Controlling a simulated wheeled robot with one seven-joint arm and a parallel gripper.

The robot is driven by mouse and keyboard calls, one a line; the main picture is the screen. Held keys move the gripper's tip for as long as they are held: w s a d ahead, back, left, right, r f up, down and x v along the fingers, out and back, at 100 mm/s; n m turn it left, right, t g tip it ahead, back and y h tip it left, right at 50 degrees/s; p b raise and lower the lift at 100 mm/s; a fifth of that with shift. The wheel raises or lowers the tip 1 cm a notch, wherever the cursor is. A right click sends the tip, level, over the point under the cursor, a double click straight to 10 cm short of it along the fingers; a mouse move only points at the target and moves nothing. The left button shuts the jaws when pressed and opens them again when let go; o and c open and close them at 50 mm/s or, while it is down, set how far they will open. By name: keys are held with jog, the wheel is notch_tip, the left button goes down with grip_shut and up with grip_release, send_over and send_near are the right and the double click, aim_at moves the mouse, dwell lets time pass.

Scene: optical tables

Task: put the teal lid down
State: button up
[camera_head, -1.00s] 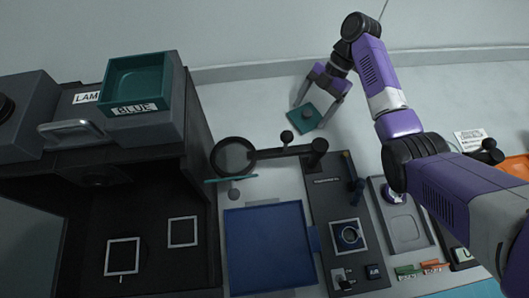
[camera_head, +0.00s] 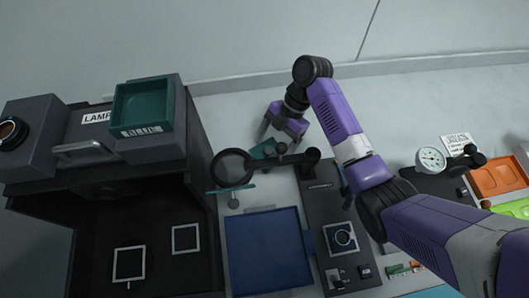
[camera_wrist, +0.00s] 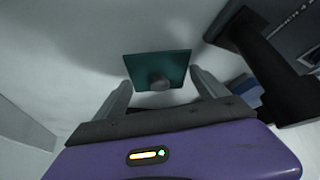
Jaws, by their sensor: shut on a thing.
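The teal lid (camera_head: 262,149) is a flat square plate with a grey knob, behind the magnifier arm in the head view. My gripper (camera_head: 280,139) is over it and shut on it. In the wrist view the lid (camera_wrist: 150,63) lies between the fingertips of my gripper (camera_wrist: 160,80), with its knob facing me. Part of the lid is hidden by the magnifier arm in the head view. I cannot tell whether the lid touches the table.
The magnifier (camera_head: 233,166) and its dark arm stand right in front of the lid. A blue tray (camera_head: 268,250) lies nearer. A teal box marked BLUE (camera_head: 143,105) sits on the dark cabinet at left. Bare pale surface lies behind my gripper.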

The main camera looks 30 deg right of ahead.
aim_at(264, 155)
jog(key=a, duration=0.1)
jog(key=a+p, duration=0.1)
jog(key=a, duration=0.1)
jog(key=shift+s+a+r, duration=0.15)
jog(key=shift+s, duration=0.2)
jog(key=shift+f, duration=0.9)
jog(key=o, duration=1.4)
jog(key=p+v, duration=0.2)
jog(key=v, duration=1)
